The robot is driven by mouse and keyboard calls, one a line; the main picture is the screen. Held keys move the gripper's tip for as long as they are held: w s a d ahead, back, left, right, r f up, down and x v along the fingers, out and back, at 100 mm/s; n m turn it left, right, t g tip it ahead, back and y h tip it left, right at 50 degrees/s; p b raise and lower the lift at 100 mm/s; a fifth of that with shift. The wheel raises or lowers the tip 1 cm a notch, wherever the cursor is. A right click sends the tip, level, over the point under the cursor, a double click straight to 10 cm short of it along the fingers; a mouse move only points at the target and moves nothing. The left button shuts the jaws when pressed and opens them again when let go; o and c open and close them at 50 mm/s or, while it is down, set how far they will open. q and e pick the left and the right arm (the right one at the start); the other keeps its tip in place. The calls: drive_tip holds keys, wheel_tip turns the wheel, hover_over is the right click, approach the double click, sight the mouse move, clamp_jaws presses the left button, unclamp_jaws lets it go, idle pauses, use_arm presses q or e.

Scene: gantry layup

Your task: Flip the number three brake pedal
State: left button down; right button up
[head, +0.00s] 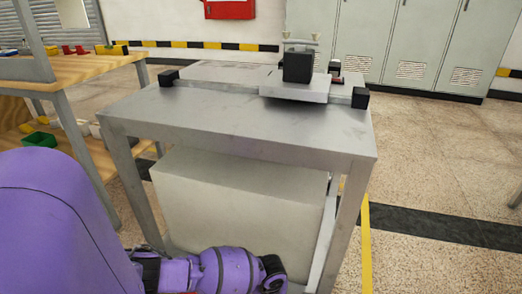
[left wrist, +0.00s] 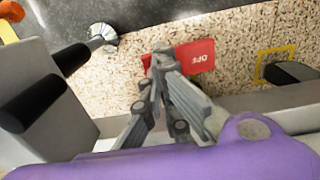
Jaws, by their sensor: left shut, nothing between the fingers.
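A red pedal or plate (left wrist: 193,57) with white letters that look like OFF, upside down, shows in the left wrist view, low over the speckled floor. I cannot read a number on it. My left gripper (left wrist: 160,50) is shut and empty; its tips overlap the red plate's left end in the picture. I cannot tell whether they touch it. In the head view my purple left arm reaches down low in front of the metal table, and its fingers are hidden. My right gripper is in neither view.
A metal table (head: 250,130) with a rail and carriage (head: 298,85) stands ahead, a pale box (head: 240,200) under it. A wooden bench (head: 80,68) stands left. In the left wrist view, black cylinders (left wrist: 35,97) and a yellow-framed black part (left wrist: 290,72) flank the gripper.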

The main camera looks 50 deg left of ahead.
use_arm(q)
drive_tip(key=shift+f+b, duration=0.35)
drive_tip(key=shift+f, duration=0.5)
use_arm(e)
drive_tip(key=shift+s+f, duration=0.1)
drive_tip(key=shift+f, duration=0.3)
use_arm(q)
wheel_tip(320, 180, up, 2)
drive_tip(key=shift+r+p, duration=0.25)
drive_tip(key=shift+p, duration=0.8)
drive_tip(key=shift+r+p, duration=0.9)
drive_tip(key=shift+r, duration=0.05)
drive_tip(key=shift+r+p, duration=1.3)
drive_tip(key=shift+r, duration=0.1)
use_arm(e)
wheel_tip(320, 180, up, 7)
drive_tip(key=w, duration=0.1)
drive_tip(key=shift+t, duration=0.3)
use_arm(q)
drive_tip(key=shift+s+f, duration=0.1)
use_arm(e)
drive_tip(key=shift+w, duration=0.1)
